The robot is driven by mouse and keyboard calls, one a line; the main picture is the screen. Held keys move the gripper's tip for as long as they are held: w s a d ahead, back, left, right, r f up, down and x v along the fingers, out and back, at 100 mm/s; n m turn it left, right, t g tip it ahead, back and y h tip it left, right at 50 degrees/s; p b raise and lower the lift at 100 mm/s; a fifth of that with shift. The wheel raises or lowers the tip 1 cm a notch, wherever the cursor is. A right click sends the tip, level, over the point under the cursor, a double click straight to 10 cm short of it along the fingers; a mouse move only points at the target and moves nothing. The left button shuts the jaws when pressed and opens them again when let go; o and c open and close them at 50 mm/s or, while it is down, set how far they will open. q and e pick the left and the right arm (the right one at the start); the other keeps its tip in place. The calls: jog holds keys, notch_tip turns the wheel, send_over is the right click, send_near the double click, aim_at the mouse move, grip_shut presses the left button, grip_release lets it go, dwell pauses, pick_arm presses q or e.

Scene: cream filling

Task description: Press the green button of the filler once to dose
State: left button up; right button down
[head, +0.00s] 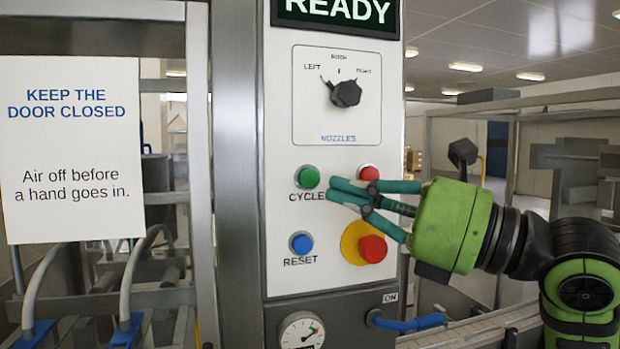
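The green button (307,177), labelled CYCLE, is on the white front panel (285,225) of the filler. My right gripper (331,189) comes in from the right with its teal fingers drawn together and nothing held between them. Its fingertips are just right of the green button, over the end of the CYCLE label. I cannot tell whether they touch the panel. The display (338,14) at the top reads READY. My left gripper is not in view.
A red button (368,172) sits above the fingers, and a red stop button (373,248) on yellow below them. A blue RESET button (301,243) is lower left. The black nozzle knob (346,94) points toward LEFT. A door sign (70,150) hangs at left.

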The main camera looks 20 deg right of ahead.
aim_at(309, 178)
jog(key=shift+w+a+p, duration=0.2)
jog(key=shift+w+p, duration=0.75)
jog(key=shift+w, duration=3.25)
jog(key=shift+w, duration=0.1)
jog(key=shift+w, duration=0.35)
jog(key=shift+w, duration=0.45)
jog(key=shift+s, duration=0.9)
